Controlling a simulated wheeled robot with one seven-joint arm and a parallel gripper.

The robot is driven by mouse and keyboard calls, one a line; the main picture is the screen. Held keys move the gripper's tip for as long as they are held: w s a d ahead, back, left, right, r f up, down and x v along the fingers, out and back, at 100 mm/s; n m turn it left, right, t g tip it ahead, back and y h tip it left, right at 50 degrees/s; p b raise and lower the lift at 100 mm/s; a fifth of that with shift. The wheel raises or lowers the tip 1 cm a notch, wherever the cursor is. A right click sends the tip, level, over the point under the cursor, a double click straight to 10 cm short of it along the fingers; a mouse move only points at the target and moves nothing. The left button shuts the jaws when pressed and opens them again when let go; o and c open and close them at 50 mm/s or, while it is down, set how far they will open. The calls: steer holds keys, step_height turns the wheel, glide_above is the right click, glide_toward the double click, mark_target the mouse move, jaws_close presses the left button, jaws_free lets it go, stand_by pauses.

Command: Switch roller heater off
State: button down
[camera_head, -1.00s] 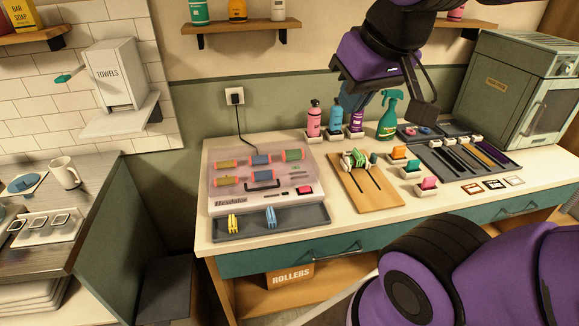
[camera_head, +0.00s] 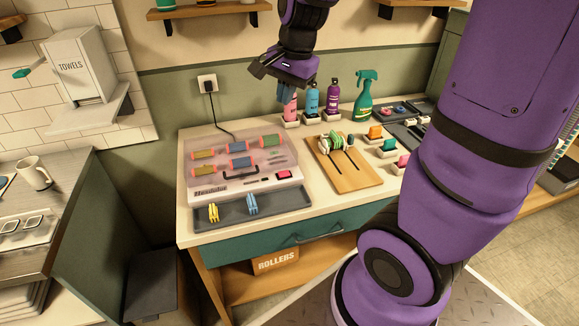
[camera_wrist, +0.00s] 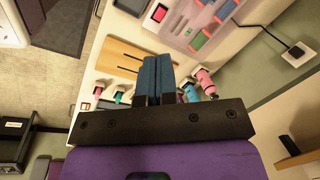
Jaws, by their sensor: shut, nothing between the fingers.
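The roller heater (camera_head: 240,165) is a white case with a clear pinkish lid on the table, with several colored rollers showing inside. Its red switch (camera_head: 283,175) is at the right of its front edge; it also shows in the wrist view (camera_wrist: 159,13). I cannot tell the switch's position. A black cord runs from the heater to a wall outlet (camera_head: 208,84). My gripper (camera_head: 284,98) is shut and empty, above and behind the heater's right side, in front of the pink bottle. Its blue fingers (camera_wrist: 157,76) are together in the wrist view.
A grey tray (camera_head: 282,207) with yellow and blue clips lies before the heater. Pink, blue and purple bottles and a green spray bottle (camera_head: 364,97) line the back. A towel dispenser (camera_head: 86,68) hangs at left.

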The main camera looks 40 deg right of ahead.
mark_target(290, 174)
steer(key=w+d+f+m, duration=0.2)
steer(key=f+m, duration=0.1)
steer(key=f, duration=0.2)
steer(key=w+d+f+m+g, duration=0.1)
steer(key=w+d+f+m, duration=0.1)
steer(key=f+m, duration=0.1)
steer(key=w+d+f+m+g+h, duration=0.1)
steer(key=w+d+f+m, duration=0.1)
steer(key=f, duration=0.4)
steer(key=shift+w+f+m, duration=0.3)
steer(key=shift+w+m, duration=0.2)
steer(key=shift+w, duration=0.05)
step_height(290, 174, down, 14)
